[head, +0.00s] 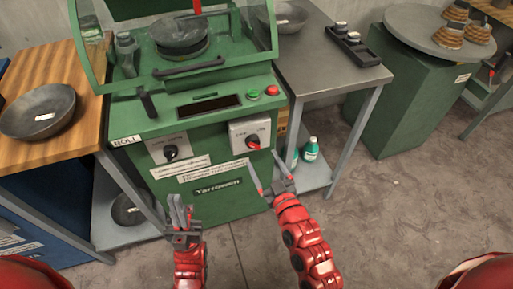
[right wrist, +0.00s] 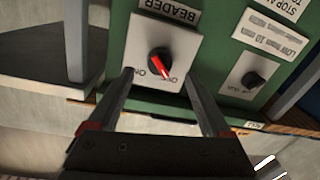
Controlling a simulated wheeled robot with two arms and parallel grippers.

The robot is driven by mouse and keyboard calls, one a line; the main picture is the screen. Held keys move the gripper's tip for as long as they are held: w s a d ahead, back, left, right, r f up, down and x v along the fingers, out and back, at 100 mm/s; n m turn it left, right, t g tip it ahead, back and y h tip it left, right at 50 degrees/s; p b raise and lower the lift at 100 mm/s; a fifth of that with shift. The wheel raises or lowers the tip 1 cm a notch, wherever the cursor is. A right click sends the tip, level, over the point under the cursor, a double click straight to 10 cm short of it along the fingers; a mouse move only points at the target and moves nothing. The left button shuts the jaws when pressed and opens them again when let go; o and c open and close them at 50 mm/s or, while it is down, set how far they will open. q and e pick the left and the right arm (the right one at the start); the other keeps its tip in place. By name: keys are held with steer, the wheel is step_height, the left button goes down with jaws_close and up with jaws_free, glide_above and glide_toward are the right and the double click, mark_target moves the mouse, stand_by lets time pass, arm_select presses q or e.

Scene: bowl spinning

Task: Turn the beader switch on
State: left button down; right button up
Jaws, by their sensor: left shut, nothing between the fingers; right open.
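The beader switch is a black knob with a red pointer (head: 253,141) on a pale plate at the right of the green machine's front. In the right wrist view the knob (right wrist: 160,63) sits on its plate beside the BEADER label (right wrist: 172,10); its pointer slants toward the small, hard-to-read lettering. My right gripper (head: 262,160) is open and empty, just in front of and below the switch. In the right wrist view its fingertips (right wrist: 157,74) frame the knob from either side, with no clear contact. My left gripper (head: 181,205) is shut and empty, low before the machine.
A second black knob (head: 171,152) is on the left plate. Green and red buttons (head: 272,91) sit above the beader switch. A metal side table (head: 320,75) stands right; a wooden table (head: 75,85) with a bowl (head: 38,110) stands left.

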mark_target(256, 148)
steer(key=x, duration=0.6)
jaws_close()
stand_by(0.4)
